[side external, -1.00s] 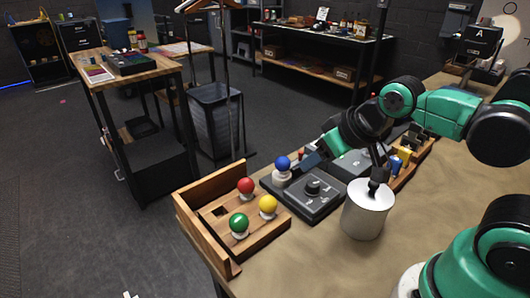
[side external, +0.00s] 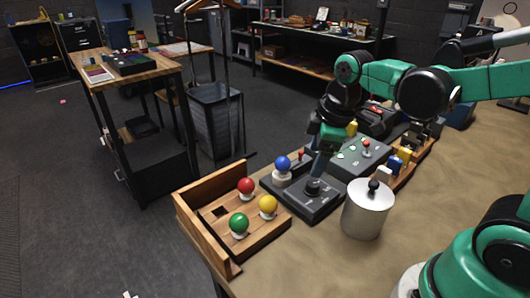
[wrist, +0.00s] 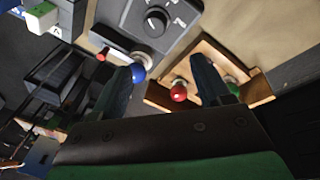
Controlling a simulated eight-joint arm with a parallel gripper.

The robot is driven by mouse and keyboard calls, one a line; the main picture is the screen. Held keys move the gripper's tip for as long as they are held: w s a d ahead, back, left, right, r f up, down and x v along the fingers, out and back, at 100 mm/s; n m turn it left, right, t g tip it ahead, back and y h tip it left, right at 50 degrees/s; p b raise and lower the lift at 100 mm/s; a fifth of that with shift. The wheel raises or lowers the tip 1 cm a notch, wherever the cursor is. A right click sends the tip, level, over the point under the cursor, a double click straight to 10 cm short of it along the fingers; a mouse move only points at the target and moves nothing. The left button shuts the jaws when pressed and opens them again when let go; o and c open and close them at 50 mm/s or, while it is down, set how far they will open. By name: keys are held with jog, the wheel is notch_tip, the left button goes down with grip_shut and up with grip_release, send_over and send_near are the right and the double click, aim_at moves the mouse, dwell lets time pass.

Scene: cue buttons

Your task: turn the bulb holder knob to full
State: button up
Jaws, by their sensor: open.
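The bulb holder (side external: 322,204) is a dark grey box on the table with a round black knob (side external: 313,186) on top and a blue bulb (side external: 282,163) at its far left corner. In the wrist view the knob (wrist: 156,22) has a pale pointer line and white marks around it.
A wooden tray (side external: 204,236) with red (side external: 246,186), green (side external: 239,223) and yellow (side external: 268,204) balls stands at left. A metal canister (side external: 366,212) stands close at right. A grey panel with small buttons (side external: 348,157) lies behind.

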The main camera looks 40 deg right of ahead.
aim_at(313, 183)
jog(key=n, duration=0.1)
jog(key=f+n+g, duration=0.1)
jog(key=w+d+n, duration=0.1)
jog(key=n, duration=0.1)
jog(key=shift+d+f+g, duration=0.1)
jog(key=shift+f+g, duration=0.15)
jog(key=shift+g, duration=0.15)
jog(key=shift+w+d+f+n+g, duration=0.2)
jog(key=shift+f+n+g, duration=0.3)
jog(key=shift+n, duration=0.4)
jog(key=shift+f, duration=2.75)
grip_shut()
